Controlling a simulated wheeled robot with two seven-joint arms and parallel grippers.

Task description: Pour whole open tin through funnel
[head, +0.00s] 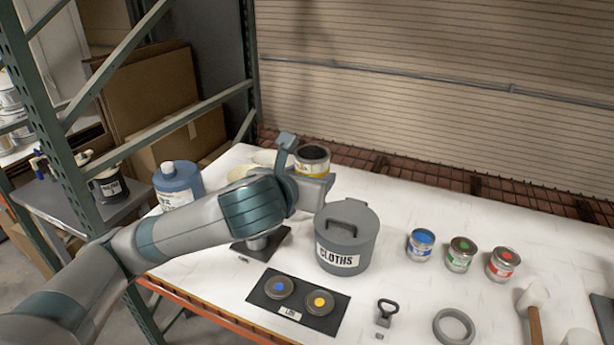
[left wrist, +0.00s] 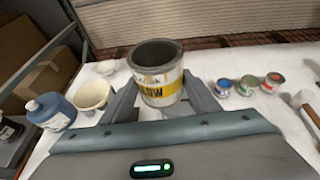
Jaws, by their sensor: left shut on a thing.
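My left gripper (head: 305,168) is shut on an open tin (head: 312,171) with a yellow band, near the back of the table. In the left wrist view the tin (left wrist: 160,85) sits upright between the two fingers, its dark open mouth up. Whether it touches the table is hard to tell. A cream funnel-like vessel (left wrist: 93,94) stands left of the gripper in the left wrist view; in the head view only its rim (head: 239,173) shows behind my arm. What is under it is hidden. My right gripper is not in view.
A blue bottle (head: 178,186) stands at the left. A grey cloths bin (head: 347,246) stands just right of my gripper. A lid mat (head: 298,309), several small tins (head: 460,254), a grey ring (head: 454,327) and a mallet (head: 534,312) lie forward and right.

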